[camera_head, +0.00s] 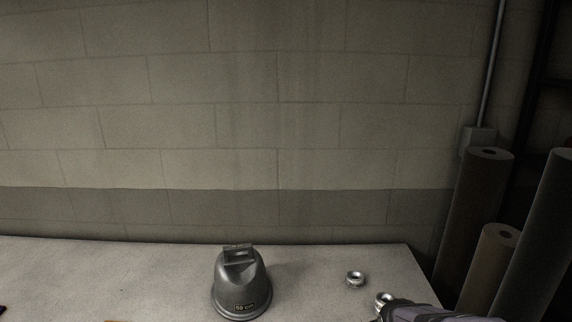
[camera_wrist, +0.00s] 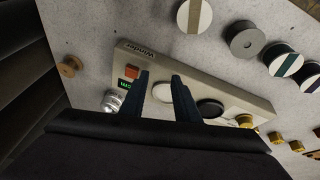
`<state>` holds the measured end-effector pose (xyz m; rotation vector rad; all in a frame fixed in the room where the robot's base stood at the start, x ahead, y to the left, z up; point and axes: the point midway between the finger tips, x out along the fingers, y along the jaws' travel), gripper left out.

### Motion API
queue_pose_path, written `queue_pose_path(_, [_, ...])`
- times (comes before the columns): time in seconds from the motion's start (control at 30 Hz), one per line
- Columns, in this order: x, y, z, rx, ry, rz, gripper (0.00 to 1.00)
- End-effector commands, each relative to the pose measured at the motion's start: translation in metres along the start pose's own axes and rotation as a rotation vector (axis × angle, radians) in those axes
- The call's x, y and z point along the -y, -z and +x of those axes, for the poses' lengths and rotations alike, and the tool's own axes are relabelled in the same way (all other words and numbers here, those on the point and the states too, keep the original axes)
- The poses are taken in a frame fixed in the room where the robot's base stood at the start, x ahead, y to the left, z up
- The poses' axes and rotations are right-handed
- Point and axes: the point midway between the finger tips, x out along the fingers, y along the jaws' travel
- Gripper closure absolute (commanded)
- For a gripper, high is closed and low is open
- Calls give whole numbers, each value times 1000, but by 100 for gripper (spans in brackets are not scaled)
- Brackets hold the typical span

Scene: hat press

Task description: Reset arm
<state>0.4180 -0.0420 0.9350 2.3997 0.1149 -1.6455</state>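My gripper (camera_wrist: 160,75) shows in the wrist view as two dark blue fingers. They are apart with nothing held between them, above a long beige panel (camera_wrist: 222,93) marked "Winder". The panel carries a red button (camera_wrist: 132,71), a white round knob (camera_wrist: 162,92) partly behind the fingers and a black round knob (camera_wrist: 210,107). In the head view, part of my arm enters at the bottom right, and my gripper is out of that frame. A dark grey hat-shaped form (camera_head: 240,288) stands upright on the pale table (camera_head: 120,275).
A small metal ring piece (camera_head: 355,279) sits right of the form. Striped round discs (camera_wrist: 194,15), a grey disc (camera_wrist: 245,39) and a brown spool (camera_wrist: 70,66) lie around the panel. Several tall rolls (camera_head: 474,215) stand beyond the table's right edge. A block wall (camera_head: 240,120) is behind.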

Motion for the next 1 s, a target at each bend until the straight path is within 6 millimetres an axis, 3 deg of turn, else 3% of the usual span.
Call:
queue_pose_path(0.3, [51, -84, -41, 267, 91, 157, 71])
queue_pose_path(0.43, [62, -107, -51, 340, 104, 200, 71])
queue_pose_path(0.6, [67, -116, -54, 369, 108, 217, 71])
queue_pose_path(1.0, [67, -117, -54, 369, 108, 217, 71])
